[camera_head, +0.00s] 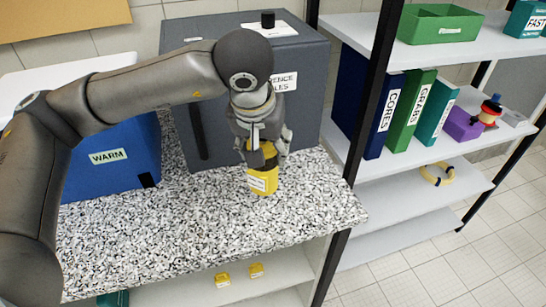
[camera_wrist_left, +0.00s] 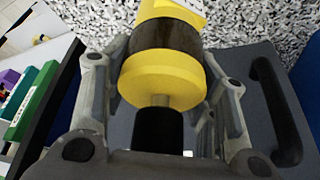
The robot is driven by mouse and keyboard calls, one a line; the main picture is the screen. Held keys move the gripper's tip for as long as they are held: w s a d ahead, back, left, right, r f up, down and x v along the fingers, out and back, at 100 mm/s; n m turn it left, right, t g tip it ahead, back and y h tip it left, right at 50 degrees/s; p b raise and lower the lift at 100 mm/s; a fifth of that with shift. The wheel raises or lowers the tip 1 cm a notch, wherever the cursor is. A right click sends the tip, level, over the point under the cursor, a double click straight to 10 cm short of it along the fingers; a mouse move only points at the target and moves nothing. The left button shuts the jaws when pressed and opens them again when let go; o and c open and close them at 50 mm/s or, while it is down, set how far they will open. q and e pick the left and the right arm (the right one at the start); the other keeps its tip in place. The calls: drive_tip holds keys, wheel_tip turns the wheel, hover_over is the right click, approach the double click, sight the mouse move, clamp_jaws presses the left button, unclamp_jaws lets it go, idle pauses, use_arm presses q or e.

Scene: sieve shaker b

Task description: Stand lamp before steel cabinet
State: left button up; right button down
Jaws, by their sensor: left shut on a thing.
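The yellow lamp (camera_head: 262,181), with a dark band and a pale label, is upright or nearly so over the speckled counter, before the grey steel cabinet (camera_head: 315,75). My left gripper (camera_head: 262,150) comes from above and is shut on the lamp's upper part. In the left wrist view the lamp (camera_wrist_left: 163,82) sits between the two fingers, with its dark band and yellow collar showing. The cabinet (camera_wrist_left: 245,75) with its dark handle is at the right there. I cannot tell whether the lamp's base touches the counter. My right gripper is not in view.
A blue box (camera_head: 112,165) marked WARM stands left of the cabinet on the counter (camera_head: 200,225). The counter's front is clear. A black post (camera_head: 378,90) and a shelf rack with binders (camera_head: 408,110) stand at the right. Small yellow things (camera_head: 222,280) lie on the shelf below.

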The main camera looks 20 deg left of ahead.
use_arm(q)
drive_tip(key=p+x, duration=0.1)
drive_tip(key=x, duration=0.5)
drive_tip(key=shift+w+d+f+p, duration=0.25)
drive_tip(key=shift+d+f+p, duration=0.05)
drive_tip(key=shift+d+f, duration=0.1)
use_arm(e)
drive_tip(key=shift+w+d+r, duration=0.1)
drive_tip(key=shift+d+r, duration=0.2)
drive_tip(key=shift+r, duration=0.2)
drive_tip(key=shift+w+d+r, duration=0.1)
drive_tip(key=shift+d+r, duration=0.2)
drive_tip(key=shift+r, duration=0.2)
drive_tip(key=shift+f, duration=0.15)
use_arm(q)
drive_tip(key=shift+f+b, duration=0.15)
drive_tip(key=shift+b, duration=0.15)
drive_tip(key=o, duration=1.4)
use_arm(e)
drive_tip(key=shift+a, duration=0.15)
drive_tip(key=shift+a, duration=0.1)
